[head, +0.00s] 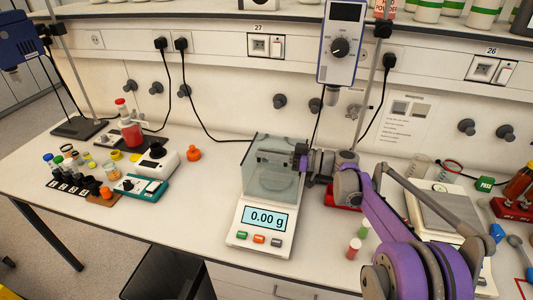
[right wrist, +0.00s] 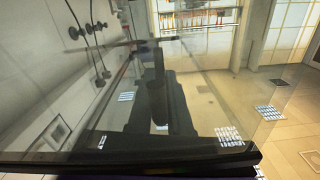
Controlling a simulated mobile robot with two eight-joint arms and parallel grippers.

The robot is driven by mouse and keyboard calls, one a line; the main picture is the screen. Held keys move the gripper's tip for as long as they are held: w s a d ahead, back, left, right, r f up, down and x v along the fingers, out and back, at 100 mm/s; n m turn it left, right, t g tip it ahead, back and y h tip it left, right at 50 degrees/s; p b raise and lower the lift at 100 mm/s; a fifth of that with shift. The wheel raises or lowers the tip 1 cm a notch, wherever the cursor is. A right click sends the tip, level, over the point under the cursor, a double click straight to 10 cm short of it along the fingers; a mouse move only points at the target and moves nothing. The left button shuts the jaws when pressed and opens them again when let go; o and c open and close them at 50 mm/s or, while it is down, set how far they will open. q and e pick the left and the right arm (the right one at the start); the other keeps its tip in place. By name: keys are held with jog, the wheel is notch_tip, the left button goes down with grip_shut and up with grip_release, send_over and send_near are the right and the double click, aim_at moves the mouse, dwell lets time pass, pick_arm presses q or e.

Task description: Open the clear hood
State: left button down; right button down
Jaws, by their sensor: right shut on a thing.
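The clear hood (head: 262,180) is a transparent box over the pan end of the white balance (head: 262,238), whose display reads 0.00 g. My right gripper (head: 270,156) reaches in from the right at the hood's upper part and is shut on the hood. Its exact grip point is hard to make out through the clear walls. In the right wrist view, a clear pane (right wrist: 100,115) fills much of the picture close to the camera, and I look through it. My left gripper is not in view.
A second balance (head: 447,212) stands to the right, behind my right arm. Small red and green capped vials (head: 354,249) stand near the front edge.

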jog(key=shift+r, duration=0.1)
